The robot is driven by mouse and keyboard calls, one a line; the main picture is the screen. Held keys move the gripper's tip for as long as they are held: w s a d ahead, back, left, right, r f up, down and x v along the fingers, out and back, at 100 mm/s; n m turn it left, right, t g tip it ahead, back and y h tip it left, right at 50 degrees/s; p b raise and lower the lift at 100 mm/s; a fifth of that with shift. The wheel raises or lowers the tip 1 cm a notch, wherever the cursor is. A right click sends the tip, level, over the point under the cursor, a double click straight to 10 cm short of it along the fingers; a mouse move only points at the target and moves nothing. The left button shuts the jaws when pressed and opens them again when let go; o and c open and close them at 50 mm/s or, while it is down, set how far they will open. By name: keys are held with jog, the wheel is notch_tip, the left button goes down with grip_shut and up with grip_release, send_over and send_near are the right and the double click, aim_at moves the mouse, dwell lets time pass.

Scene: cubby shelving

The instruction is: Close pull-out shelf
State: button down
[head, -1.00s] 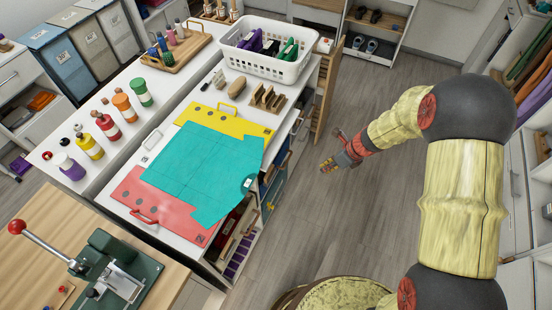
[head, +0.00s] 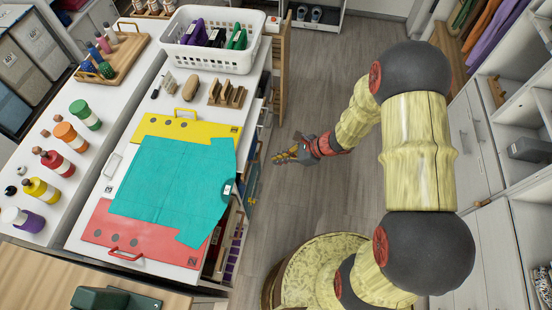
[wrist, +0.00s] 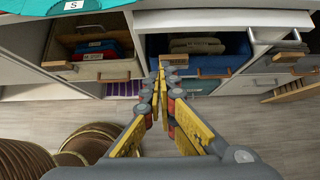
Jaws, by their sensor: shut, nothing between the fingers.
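The white storage unit (head: 85,205) has several pull-out parts on its aisle side; I cannot tell for sure which is the pull-out shelf. A blue drawer (wrist: 190,86) stands out in the middle, with a wooden handle. At right, a slatted wooden piece (wrist: 290,90) juts out; a wooden slatted panel also shows in the head view (head: 283,80). My gripper (head: 277,158) is shut and empty over the aisle. In the wrist view, its fingertips (wrist: 161,78) overlap the blue drawer's left edge; contact is unclear.
Bottles stand on the left counter (head: 15,180). Open floor (head: 335,95) runs along the aisle. White cabinets (head: 475,140) line the right side.

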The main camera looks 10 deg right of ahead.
jog(key=w+a+f+b, duration=0.1)
jog(key=w+a+f, duration=0.2)
jog(key=a+f, duration=0.2)
jog(key=shift+a+b, duration=0.35)
jog(key=shift+a, duration=1.4)
jog(key=shift+f, duration=0.1)
jog(key=shift+w+a+b, duration=0.2)
jog(key=shift+w+a, duration=0.05)
jog(key=shift+a, duration=0.35)
jog(key=shift+w+a+b, duration=0.2)
jog(key=shift+w+a, duration=0.05)
jog(key=shift+a, duration=0.35)
